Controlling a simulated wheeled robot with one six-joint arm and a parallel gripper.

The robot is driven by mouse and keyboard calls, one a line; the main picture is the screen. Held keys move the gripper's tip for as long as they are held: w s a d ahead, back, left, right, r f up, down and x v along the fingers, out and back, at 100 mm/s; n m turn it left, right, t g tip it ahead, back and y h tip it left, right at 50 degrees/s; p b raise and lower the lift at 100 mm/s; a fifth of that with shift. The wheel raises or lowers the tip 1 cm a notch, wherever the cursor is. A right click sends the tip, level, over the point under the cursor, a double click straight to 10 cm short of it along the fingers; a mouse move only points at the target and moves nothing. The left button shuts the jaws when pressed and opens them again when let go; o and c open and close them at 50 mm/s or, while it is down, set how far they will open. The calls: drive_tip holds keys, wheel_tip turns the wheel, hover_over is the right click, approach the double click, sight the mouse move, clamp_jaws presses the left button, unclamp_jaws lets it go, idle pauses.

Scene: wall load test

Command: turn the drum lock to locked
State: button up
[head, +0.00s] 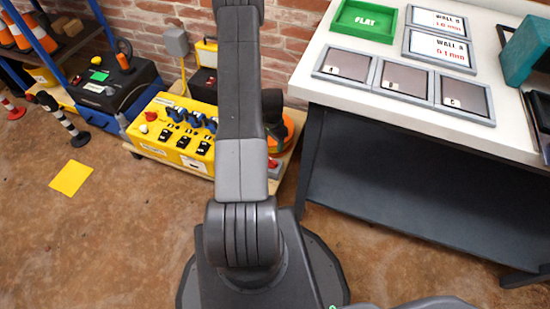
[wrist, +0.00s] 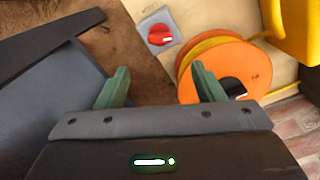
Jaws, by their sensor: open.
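In the wrist view the drum lock is a red round knob (wrist: 157,34) on a grey plate, with a short white mark on its lower right side. Lettering by the plate is too small to read. An orange drum (wrist: 252,62) with yellow cable stands right beside it. My gripper (wrist: 158,74) has its two green fingers wide apart with nothing between them, short of the knob and apart from it. In the head view the red knob (head: 272,163) and the orange drum (head: 289,131) show partly behind my arm, and my gripper cannot be made out clearly.
The lock and drum sit on a low wooden board (head: 277,182). A yellow socket box (head: 177,133) stands left of them and the workbench (head: 305,80) right. A brick wall is behind. The brown floor in front is mostly clear, with a yellow sheet (head: 71,178) on it.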

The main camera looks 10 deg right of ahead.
wheel_tip(320, 180, down, 12)
drive_tip(key=b, duration=0.3)
drive_tip(key=shift+f, duration=0.15)
drive_tip(key=c, duration=1)
